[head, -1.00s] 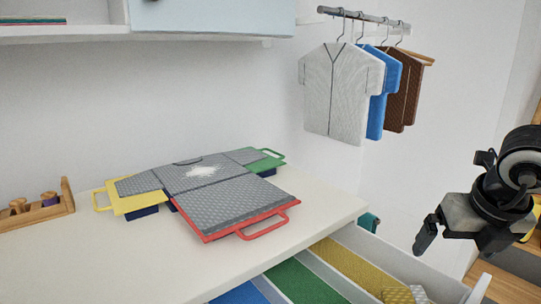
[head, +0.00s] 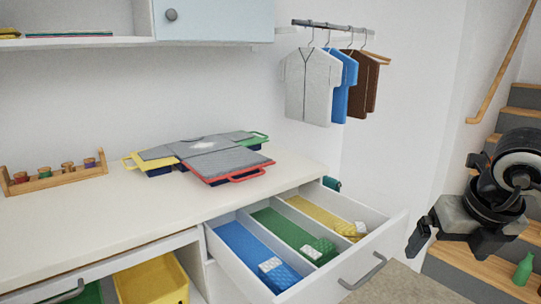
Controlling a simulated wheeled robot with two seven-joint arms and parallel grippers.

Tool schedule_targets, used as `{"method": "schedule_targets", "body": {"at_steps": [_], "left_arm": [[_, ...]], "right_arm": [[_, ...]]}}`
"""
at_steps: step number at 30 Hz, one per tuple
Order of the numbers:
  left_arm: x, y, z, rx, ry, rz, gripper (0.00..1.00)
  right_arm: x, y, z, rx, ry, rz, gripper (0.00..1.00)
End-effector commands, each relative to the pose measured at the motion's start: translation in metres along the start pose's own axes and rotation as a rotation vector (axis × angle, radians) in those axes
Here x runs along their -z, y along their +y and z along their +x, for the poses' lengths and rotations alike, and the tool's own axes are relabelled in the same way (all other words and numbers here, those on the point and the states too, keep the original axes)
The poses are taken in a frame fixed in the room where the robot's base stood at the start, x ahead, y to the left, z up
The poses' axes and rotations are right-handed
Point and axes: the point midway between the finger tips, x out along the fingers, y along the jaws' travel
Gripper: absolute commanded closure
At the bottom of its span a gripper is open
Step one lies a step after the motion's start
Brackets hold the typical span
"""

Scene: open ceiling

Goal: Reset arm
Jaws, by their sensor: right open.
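My right gripper (head: 452,240) hangs at the right side of the head view, with its fingers spread and nothing between them. It is to the right of the open drawer (head: 378,234) and in front of the stairs, apart from both. My left gripper is not in view. A folding board with a red-handled flap (head: 238,178), yellow-handled flap (head: 130,160) and green-handled flap (head: 258,138) lies on the counter. A grey garment (head: 215,158) appears spread over the board.
The drawer has blue (head: 240,242), green (head: 280,228) and yellow (head: 310,210) compartments with small folded pieces. Shirts (head: 308,88) hang on a wall rail (head: 330,26). A wooden rack (head: 50,182) stands on the counter (head: 70,225). Stairs (head: 470,275) with a green bottle (head: 523,269) are at right.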

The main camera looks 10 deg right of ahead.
Motion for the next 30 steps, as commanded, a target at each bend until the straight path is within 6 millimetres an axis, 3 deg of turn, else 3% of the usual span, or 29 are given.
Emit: {"method": "schedule_targets", "body": {"at_steps": [6,12,16,19,22,25,26,28,30], "left_arm": [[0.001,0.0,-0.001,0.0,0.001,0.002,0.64],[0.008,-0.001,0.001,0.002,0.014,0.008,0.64],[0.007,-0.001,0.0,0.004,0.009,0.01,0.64],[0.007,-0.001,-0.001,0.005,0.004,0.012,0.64],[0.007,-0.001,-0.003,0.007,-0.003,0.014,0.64],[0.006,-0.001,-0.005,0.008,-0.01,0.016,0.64],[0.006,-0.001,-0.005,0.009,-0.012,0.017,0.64],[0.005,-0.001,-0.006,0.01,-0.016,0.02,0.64],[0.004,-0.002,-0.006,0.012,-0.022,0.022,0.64]], "right_arm": [[0.025,0.05,0.022,-0.218,0.103,-0.078,0.0],[0.057,0.105,0.033,-0.489,0.211,-0.123,0.0],[0.086,0.156,0.028,-0.77,0.308,-0.11,0.0],[0.111,0.207,0.008,-1.12,0.41,0.001,0.0],[0.11,0.244,-0.022,-1.52,0.484,0.326,0.0],[0.085,0.245,-0.019,-1.757,0.491,0.828,0.0],[0.078,0.24,-0.009,-1.782,0.484,1.002,0.0],[0.073,0.223,0.031,-1.749,0.464,1.435,0.0],[0.088,0.205,0.08,-1.605,0.448,1.818,0.0]]}}
